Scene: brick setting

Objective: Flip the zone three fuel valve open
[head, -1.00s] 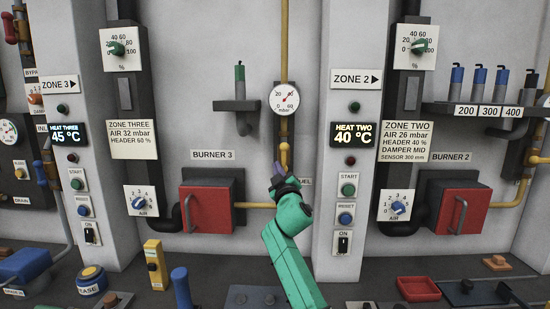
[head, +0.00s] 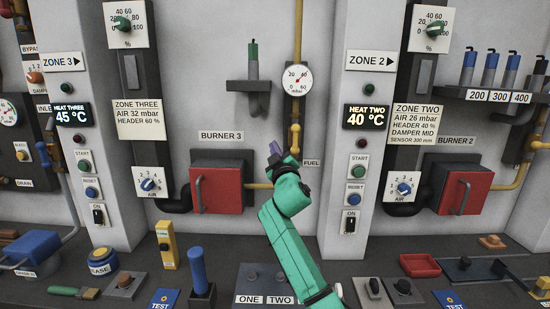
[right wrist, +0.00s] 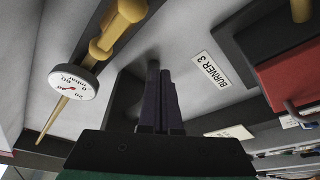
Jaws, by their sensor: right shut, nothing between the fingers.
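The zone three fuel valve (head: 294,136) is a yellow fitting on the vertical yellow pipe, below a round mbar gauge (head: 297,80) and above the FUEL label (head: 312,163). Its lower part is partly hidden by my green right arm, and I cannot tell its lever position. My right gripper (head: 275,150) has dark purple fingers, shut and empty, just left of the valve in the head view. In the right wrist view the shut fingers (right wrist: 160,100) point at the wall, apart from the yellow pipe fitting (right wrist: 118,25) and gauge (right wrist: 72,82). My left gripper is not in view.
The red burner 3 box (head: 217,188) stands left of the gripper. A grey bracket with a green-topped rod (head: 252,65) is above it. The zone 2 pillar (head: 345,220) is to the right.

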